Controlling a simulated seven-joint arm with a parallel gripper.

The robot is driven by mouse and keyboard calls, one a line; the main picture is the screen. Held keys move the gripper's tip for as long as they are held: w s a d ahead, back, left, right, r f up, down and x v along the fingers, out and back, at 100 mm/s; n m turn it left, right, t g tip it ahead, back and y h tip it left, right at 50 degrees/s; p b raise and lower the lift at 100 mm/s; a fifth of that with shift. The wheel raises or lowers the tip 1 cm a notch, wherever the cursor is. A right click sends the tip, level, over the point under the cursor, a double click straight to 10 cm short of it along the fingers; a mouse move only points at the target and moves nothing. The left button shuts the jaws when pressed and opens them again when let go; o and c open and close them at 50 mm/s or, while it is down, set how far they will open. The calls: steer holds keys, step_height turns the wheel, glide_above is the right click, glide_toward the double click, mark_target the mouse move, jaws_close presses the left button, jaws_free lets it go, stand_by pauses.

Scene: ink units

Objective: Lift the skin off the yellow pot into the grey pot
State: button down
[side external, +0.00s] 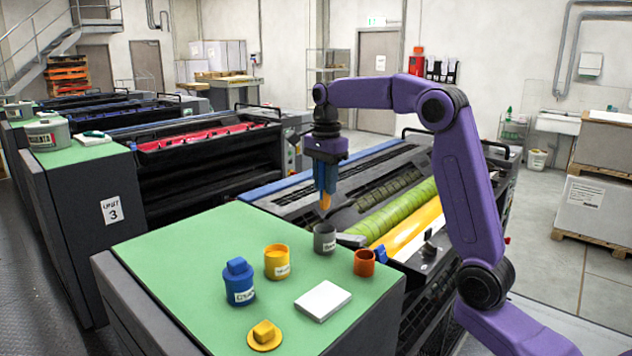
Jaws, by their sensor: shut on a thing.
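The yellow pot (277,264) stands open on the green worktop, with a white label on its front. Its contents look orange-yellow. The grey pot (324,240) stands to its right and further back, open, with a label; its inside looks dark. My gripper (325,192) has blue fingers pointing down and is shut on a small orange-yellow piece (325,202), which I take to be the skin. The piece hangs just above the grey pot in the picture, apart from its rim. Whether it is directly over the opening I cannot tell. The fingers hide part of it.
A blue lidded pot (240,284), a yellow knobbed lid (264,338), a white pad (322,300) and a small orange pot (364,263) share the green worktop (180,262). A grey flat piece (351,240) lies beside the grey pot. Press rollers (395,210) lie behind.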

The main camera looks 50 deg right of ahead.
mark_target(324, 209)
steer(key=shift+f, duration=4.5)
steer(key=shift+r, duration=4.95)
